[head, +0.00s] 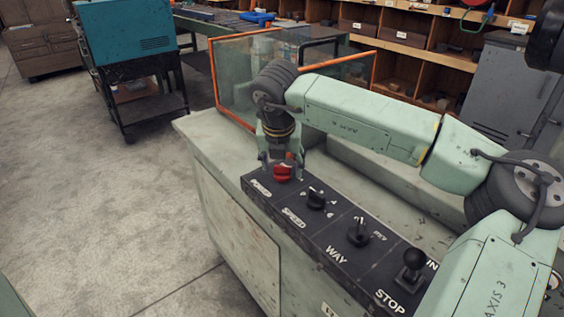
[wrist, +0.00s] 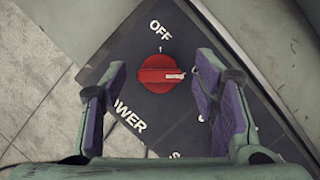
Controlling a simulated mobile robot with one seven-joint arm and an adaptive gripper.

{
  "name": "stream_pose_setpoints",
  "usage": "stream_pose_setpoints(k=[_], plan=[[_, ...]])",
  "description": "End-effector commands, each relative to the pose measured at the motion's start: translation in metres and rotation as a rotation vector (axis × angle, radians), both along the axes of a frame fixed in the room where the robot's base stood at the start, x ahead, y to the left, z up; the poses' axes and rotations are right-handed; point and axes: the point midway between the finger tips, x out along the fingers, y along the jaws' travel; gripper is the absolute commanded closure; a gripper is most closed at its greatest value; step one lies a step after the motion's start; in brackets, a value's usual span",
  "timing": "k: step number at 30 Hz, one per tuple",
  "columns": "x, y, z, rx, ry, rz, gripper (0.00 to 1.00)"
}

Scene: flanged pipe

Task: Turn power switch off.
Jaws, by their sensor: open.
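The power switch is a round red knob (wrist: 160,74) on a dark panel, between the word OFF above it and the word POWER below left. Its pale pointer mark points right, away from the OFF mark. The red knob (head: 282,173) also shows in the head view at the far end of the control panel (head: 327,230). My gripper (wrist: 160,85) is open over the knob, with one purple-padded finger on each side. Gaps show between the pads and the knob. In the head view my gripper (head: 281,168) points down at the knob, and its fingers are partly hard to see.
A black SPEED knob (head: 316,198), a WAY switch (head: 358,232) and a ball-topped lever (head: 411,268) stand along the panel nearer the camera. An orange-framed clear guard (head: 240,80) stands behind my gripper. Open floor lies to the left.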

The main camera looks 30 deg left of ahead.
Motion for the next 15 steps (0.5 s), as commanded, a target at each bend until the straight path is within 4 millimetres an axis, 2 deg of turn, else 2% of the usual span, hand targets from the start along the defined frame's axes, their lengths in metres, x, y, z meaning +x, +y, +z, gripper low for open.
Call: stream_pose_setpoints(k=[2,15], plan=[[0.0,0.0,0.0001,0.0,0.0,0.0,0.47],[-0.0001,0.0,0.0004,0.0,0.0,0.0,0.76]])
